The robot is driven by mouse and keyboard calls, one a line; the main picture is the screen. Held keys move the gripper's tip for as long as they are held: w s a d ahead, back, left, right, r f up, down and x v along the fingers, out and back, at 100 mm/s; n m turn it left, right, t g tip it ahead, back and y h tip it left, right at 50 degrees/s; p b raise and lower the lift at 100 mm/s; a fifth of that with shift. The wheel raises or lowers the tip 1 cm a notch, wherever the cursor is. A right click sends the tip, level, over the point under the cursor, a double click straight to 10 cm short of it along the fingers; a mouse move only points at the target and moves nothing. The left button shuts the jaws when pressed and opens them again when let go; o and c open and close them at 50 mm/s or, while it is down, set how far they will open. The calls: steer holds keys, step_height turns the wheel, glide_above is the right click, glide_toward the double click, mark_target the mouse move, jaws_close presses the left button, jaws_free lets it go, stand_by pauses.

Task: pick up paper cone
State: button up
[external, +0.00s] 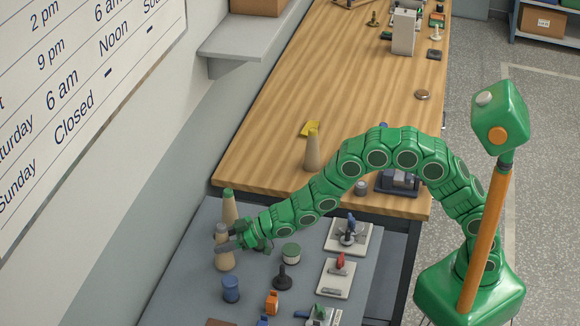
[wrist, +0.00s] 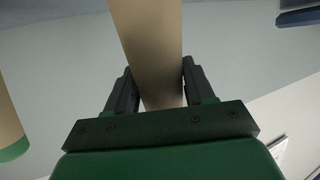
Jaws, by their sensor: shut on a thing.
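A tan paper cone (external: 225,262) stands upright near the left edge of the grey table (external: 205,290). My gripper (external: 220,238) reaches it from the right and is shut on its upper part. In the wrist view the cone (wrist: 150,40) runs between the two dark fingers of my gripper (wrist: 157,80). Whether its base touches the table I cannot tell. A second tan cone with a green tip (external: 229,205) stands just behind; it also shows at the left of the wrist view (wrist: 10,130). A third cone, with a yellow tip (external: 312,152), stands on the wooden table.
A blue spool (external: 231,289), a green-and-white round container (external: 291,253) and a dark knobbed piece (external: 282,279) stand close to the right of the held cone. White plates with clamps (external: 348,238) lie farther right. The wooden table (external: 350,60) is largely clear.

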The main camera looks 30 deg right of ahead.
steer(key=s+d+r, duration=0.1)
steer(key=r, duration=0.1)
steer(key=s+d+r, duration=0.1)
steer(key=r, duration=0.2)
steer(key=s+d+r, duration=0.1)
steer(key=d+r, duration=0.1)
steer(key=shift+r, duration=0.2)
glide_toward(225, 229)
steer(key=shift+s+d+r, duration=0.35)
steer(key=shift+s+d, duration=0.15)
steer(key=shift+s, duration=0.3)
steer(key=shift+s+d+r, duration=0.35)
steer(key=shift+s+d, duration=0.2)
steer(key=shift+s, duration=0.25)
